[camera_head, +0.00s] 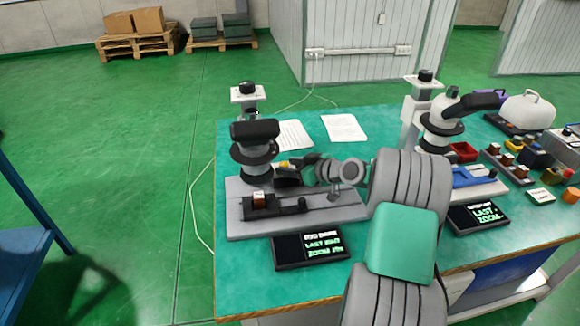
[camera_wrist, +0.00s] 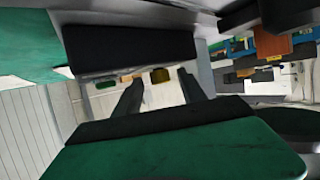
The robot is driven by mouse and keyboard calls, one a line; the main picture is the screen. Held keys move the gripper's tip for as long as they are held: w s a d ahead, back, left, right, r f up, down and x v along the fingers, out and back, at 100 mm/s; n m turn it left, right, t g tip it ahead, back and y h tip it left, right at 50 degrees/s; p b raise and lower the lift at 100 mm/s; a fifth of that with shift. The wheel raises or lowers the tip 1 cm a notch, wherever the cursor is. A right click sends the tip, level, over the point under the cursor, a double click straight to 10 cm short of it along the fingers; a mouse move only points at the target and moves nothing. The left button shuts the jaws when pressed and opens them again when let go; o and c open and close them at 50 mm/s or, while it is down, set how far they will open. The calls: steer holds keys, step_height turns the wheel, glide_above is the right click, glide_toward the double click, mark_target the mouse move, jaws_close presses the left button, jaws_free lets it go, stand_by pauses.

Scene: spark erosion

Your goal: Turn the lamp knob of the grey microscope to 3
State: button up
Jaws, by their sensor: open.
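The grey microscope (camera_head: 254,165) stands at the left of the green-topped table, with a black head and a flat grey base (camera_head: 237,224). My gripper (camera_head: 284,173) is at its right side, low behind the stage. In the wrist view my gripper (camera_wrist: 160,77) is open, its two dark fingers apart. A small yellow spot (camera_head: 284,163) shows there in the head view. No dial numbers or pointer can be read.
A dark display (camera_head: 310,249) lies in front of the base. A second microscope (camera_head: 439,127) with a blue stage stands to the right, with another display (camera_head: 482,216) and a red bin (camera_head: 463,152). Papers (camera_head: 343,127) lie behind. The table's front left is clear.

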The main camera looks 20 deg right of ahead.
steer(key=shift+c, duration=0.6)
jaws_close()
steer(key=shift+a+m+h, duration=0.1)
steer(key=shift+m+h, duration=0.2)
steer(key=shift+s+a+m+t+h+b, duration=0.1)
steer(key=shift+a+m+t+h+b, duration=0.15)
steer(key=shift+m+h, duration=0.35)
steer(key=shift+s+a+m+t+h+b, duration=0.1)
steer(key=shift+m+t+h+b, duration=0.15)
steer(key=shift+m+h, duration=0.3)
steer(key=m+h, duration=0.2)
steer(key=h, duration=0.1)
steer(key=shift+a, duration=0.25)
steer(key=shift+m+h, duration=0.55)
steer(key=shift+m, duration=0.1)
steer(key=shift+o, duration=0.6)
jaws_free()
